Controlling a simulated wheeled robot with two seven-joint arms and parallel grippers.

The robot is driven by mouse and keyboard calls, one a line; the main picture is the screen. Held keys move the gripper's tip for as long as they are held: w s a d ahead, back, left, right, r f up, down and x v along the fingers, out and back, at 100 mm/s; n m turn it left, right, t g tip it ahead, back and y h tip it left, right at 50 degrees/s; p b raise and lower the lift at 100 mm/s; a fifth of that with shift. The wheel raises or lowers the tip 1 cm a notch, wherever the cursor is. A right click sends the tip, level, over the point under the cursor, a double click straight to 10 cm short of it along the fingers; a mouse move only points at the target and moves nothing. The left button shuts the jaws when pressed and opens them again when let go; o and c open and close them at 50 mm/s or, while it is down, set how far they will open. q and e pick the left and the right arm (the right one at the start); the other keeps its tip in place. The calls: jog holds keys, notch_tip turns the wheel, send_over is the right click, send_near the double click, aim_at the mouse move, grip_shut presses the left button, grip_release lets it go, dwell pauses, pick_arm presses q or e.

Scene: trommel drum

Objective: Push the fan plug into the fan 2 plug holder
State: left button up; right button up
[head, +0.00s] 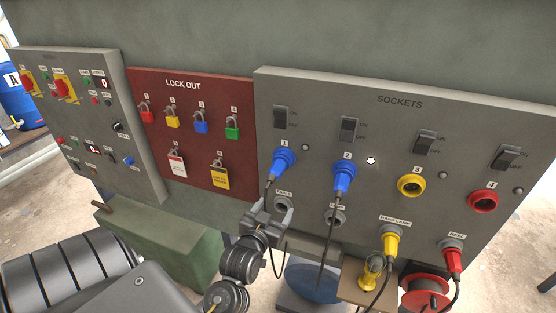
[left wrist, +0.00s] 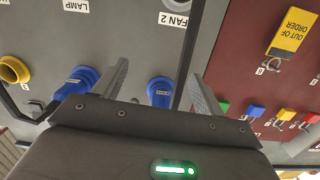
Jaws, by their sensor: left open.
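Two blue plugs sit in the sockets panel: one in socket 1 (head: 284,160) and one in socket 2 (head: 345,172). Black cables hang from both. The FAN 2 label (left wrist: 174,20) shows above. My right gripper is out of view.
A yellow plug (head: 391,240) and a red plug (head: 453,258) sit in lower holders to the right. The yellow (head: 411,186) and red (head: 482,202) sockets are empty. Below are a red reel (head: 424,292) and hanging cables. The lock-out board (head: 190,130) is left.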

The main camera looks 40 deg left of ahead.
pick_arm(q)
jog(key=n+t+p, duration=0.1)
send_near(274, 175)
jog(key=shift+y, duration=0.3)
jog(key=x, duration=0.2)
jog(key=f+x, duration=0.1)
jog(key=x, duration=0.1)
jog(key=shift+w+a, duration=0.15)
jog(key=shift+w, duration=0.1)
jog(key=shift+f, duration=0.1)
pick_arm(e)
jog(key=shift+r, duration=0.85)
pick_arm(q)
jog(key=shift+w, duration=0.1)
jog(key=shift+w+a, duration=0.15)
jog(key=shift+w, duration=0.4)
jog(key=b+x, duration=0.1)
jog(key=x, duration=0.4)
jog(key=shift+w+a, duration=0.15)
jog(key=shift+w, duration=0.15)
jog(key=shift+x, duration=1.05)
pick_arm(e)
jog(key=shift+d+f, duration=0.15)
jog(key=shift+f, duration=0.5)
pick_arm(q)
jog(key=shift+p, duration=0.5)
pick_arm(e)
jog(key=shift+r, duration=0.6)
